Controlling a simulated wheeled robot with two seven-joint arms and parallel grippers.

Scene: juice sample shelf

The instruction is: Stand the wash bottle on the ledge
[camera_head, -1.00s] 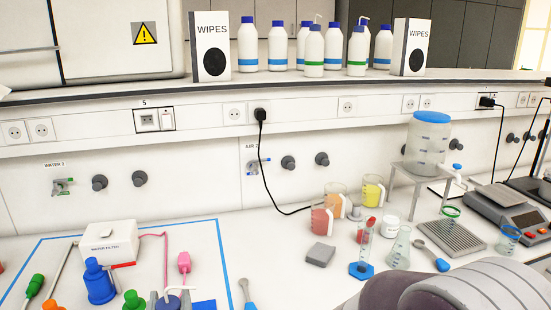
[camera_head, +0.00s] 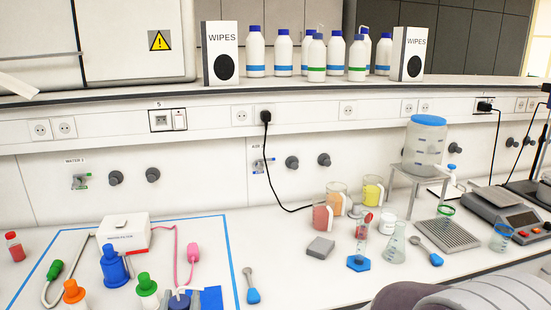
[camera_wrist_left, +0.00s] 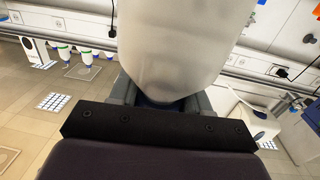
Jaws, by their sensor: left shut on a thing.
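My left gripper (camera_wrist_left: 162,98) is shut on a large, pale, translucent white bottle (camera_wrist_left: 170,45) in the left wrist view. The bottle fills the top middle of that view, and its outer end is cut off. I take it to be the wash bottle, though no spout or label shows. The ledge (camera_head: 290,91) runs across the back of the bench in the head view. My right gripper is not in view; a grey arm part of mine shows at the bottom right.
On the ledge stand two wipes boxes (camera_head: 221,53) (camera_head: 411,53) with several white bottles (camera_head: 283,54) between them.

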